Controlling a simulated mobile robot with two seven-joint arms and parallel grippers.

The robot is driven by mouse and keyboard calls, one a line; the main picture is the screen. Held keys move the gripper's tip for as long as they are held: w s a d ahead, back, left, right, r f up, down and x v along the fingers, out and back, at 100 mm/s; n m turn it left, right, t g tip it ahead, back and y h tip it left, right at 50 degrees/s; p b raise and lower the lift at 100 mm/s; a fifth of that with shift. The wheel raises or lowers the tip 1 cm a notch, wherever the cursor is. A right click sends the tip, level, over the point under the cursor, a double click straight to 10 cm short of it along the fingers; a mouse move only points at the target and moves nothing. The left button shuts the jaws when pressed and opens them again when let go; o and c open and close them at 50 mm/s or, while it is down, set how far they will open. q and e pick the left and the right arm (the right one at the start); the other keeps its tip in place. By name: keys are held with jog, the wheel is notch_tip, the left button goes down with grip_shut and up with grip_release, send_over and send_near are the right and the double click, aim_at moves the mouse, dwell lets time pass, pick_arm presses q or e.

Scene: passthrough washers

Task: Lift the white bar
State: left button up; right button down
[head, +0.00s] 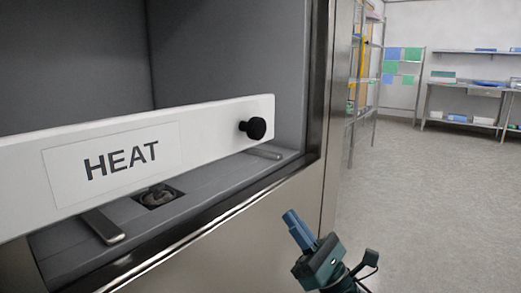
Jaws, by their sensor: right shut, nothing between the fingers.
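The white bar (205,135) spans the opening of the grey washer chamber from the left edge to near the right side of the frame. It carries a label reading HEAT and a black knob (253,128) near its right end. My right gripper (297,229) is below and to the right of the knob, in front of the metal panel. Its blue fingers are together and hold nothing. It is apart from the bar. My left gripper is not in view, and the bar's left end is cut off by the picture edge.
The chamber floor (225,180) holds a drain (158,196) and metal rails (103,226). The steel door frame (325,110) stands right of the bar. Beyond it are a shelf rack (366,80), a far table (462,88) and open floor (430,190).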

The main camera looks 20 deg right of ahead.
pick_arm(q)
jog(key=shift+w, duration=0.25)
pick_arm(e)
jog(key=shift+w, duration=0.25)
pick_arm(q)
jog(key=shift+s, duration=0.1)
pick_arm(e)
jog(key=shift+s, duration=0.1)
jog(key=shift+r, duration=0.15)
pick_arm(q)
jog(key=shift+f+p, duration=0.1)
jog(key=shift+p, duration=0.35)
pick_arm(e)
jog(key=s+d+r+x, duration=0.1)
jog(key=r+x, duration=0.1)
jog(key=x, duration=1)
jog(key=shift+r, duration=0.25)
